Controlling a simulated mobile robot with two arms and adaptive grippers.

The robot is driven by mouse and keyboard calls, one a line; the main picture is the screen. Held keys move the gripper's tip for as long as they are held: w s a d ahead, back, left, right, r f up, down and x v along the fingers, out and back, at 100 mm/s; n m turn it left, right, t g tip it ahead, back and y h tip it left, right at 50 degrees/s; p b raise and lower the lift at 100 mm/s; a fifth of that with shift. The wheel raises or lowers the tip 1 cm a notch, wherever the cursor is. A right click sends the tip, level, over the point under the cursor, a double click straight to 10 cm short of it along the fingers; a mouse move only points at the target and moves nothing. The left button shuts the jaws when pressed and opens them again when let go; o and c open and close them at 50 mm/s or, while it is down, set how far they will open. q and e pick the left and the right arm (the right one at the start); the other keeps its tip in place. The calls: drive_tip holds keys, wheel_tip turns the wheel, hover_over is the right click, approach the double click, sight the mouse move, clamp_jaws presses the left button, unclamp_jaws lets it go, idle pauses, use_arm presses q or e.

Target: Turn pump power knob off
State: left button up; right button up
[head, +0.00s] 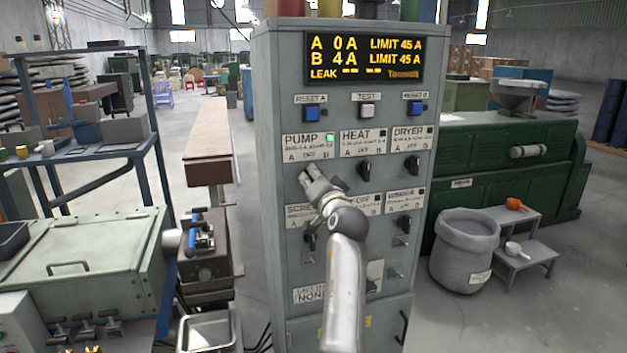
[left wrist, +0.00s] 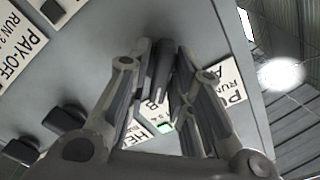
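The pump power knob is a dark bar knob (left wrist: 162,68) under the PUMP label (head: 303,140) on a grey control cabinet (head: 270,230). A small lamp beside that label glows green (head: 330,138); it also shows in the left wrist view (left wrist: 165,127). My left gripper (head: 310,173) is at the pump knob and hides it in the head view. In the left wrist view its two fingers (left wrist: 165,62) stand on either side of the knob, apparently with narrow gaps; contact is not clear. My right gripper is not in view.
The HEAT knob (head: 365,169) and DRYER knob (head: 412,166) sit to the right, with more knobs below. The display (head: 365,58) reads A 0A and B 4A. Blue RESET buttons (head: 312,112) are above. A grey sack (head: 465,250) stands right of the cabinet.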

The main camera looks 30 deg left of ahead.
sight(309, 136)
use_arm(q)
drive_tip(key=shift+a, duration=0.1)
clamp_jaws()
drive_tip(key=shift+f+n+b, duration=0.15)
drive_tip(key=shift+n+b, duration=2.05)
drive_tip(key=shift+b, duration=0.4)
drive_tip(key=shift+f+n+b, duration=0.1)
drive_tip(key=shift+n+b, duration=2.1)
drive_tip(key=shift+b, duration=0.4)
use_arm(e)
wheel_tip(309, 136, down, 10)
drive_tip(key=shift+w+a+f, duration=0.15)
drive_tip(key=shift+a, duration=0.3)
use_arm(q)
drive_tip(key=shift+o, duration=2.3)
unclamp_jaws()
drive_tip(key=shift+r, duration=0.1)
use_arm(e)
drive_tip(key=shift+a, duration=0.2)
use_arm(q)
drive_tip(key=shift+r, duration=0.15)
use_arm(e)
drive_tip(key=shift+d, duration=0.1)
use_arm(q)
wheel_tip(309, 136, up, 10)
drive_tip(key=shift+f, duration=0.15)
